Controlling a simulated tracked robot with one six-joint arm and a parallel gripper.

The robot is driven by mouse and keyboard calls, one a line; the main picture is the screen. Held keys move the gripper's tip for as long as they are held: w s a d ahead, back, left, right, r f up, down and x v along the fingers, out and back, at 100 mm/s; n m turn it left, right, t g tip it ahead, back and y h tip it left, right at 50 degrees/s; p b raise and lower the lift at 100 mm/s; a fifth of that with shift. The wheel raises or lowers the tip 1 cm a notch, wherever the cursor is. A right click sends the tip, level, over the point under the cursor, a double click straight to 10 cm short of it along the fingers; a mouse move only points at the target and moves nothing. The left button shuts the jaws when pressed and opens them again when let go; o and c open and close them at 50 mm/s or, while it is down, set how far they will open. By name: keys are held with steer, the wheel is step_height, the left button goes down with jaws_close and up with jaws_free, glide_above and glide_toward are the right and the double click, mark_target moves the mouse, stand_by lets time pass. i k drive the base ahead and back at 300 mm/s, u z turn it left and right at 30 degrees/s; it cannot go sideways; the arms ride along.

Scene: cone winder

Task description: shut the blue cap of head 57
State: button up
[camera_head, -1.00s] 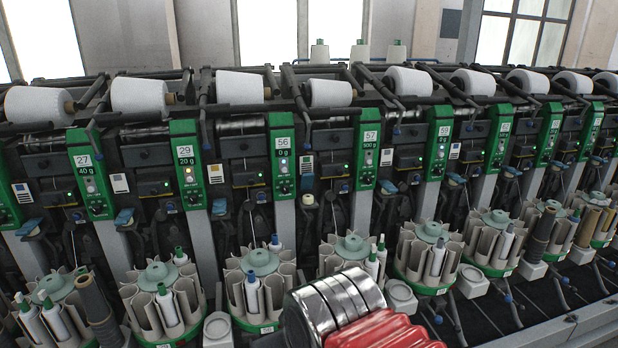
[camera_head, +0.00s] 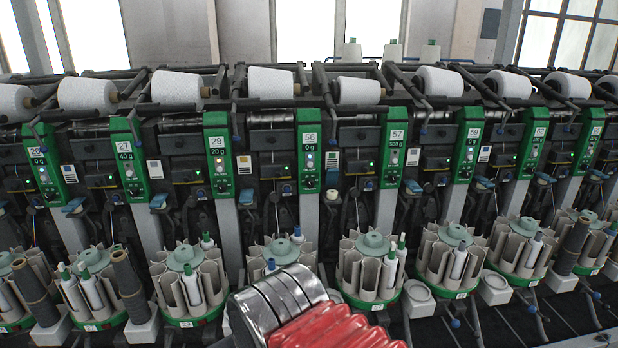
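Head 57 shows by its green panel (camera_head: 394,148), right of the picture's middle. A small blue cap (camera_head: 413,187) sits just right of the panel's lower end. It is too small to tell whether it is open or shut. A similar part (camera_head: 333,193) with a cream piece below it lies between panels 56 and 57. I cannot tell for sure which of the two belongs to head 57. My gripper is not in view. Only a silver and red part of my arm shows, low in the middle, in front of the machine and well below the caps.
The winder's row of heads spans the picture, with green panels 56 (camera_head: 309,150) and 59 (camera_head: 467,143) flanking 57. White cones lie along the top. A round bobbin magazine (camera_head: 371,266) stands out below head 57, with others beside it. Dark tubes stand between some magazines.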

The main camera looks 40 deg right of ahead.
mark_target(331, 175)
steer(key=u, duration=1.15)
steer(key=k, duration=1.3)
steer(key=z, duration=0.5)
steer(key=i, duration=1)
steer(key=z, duration=0.1)
